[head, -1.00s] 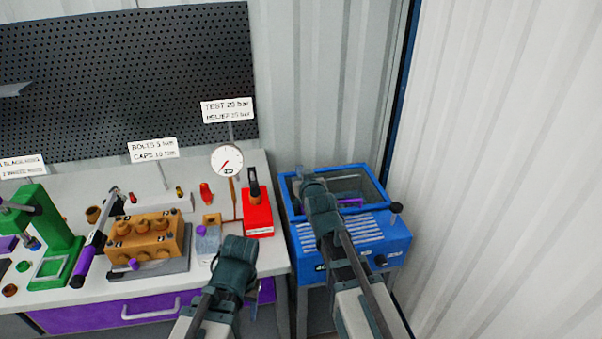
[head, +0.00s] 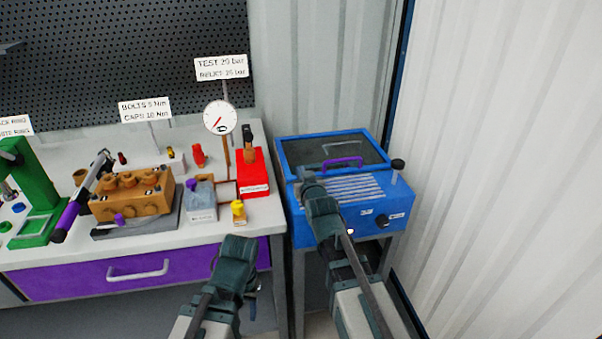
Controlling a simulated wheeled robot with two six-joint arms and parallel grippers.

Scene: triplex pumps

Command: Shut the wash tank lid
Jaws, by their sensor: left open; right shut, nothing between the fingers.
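The blue wash tank (head: 372,215) stands to the right of the bench. Its lid (head: 282,150), a blue frame with a dark see-through pane, lies down over the rear of the tank and looks shut. A purple handle (head: 342,162) is on the lid's front edge. My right gripper (head: 306,177) is shut and empty, over the left part of the slatted front panel, just in front of the lid; whether it touches the tank I cannot tell. My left gripper (head: 238,243) is open and empty, in front of the bench's right end; its fingertips are hard to see.
The bench (head: 140,245) carries a red box (head: 253,180), a dial gauge (head: 220,118), a yellow bottle (head: 238,212), a brass pump block (head: 130,198) and a green press (head: 38,190). A black knob (head: 397,165) stands up at the tank's right. A corrugated wall (head: 500,170) is close on the right.

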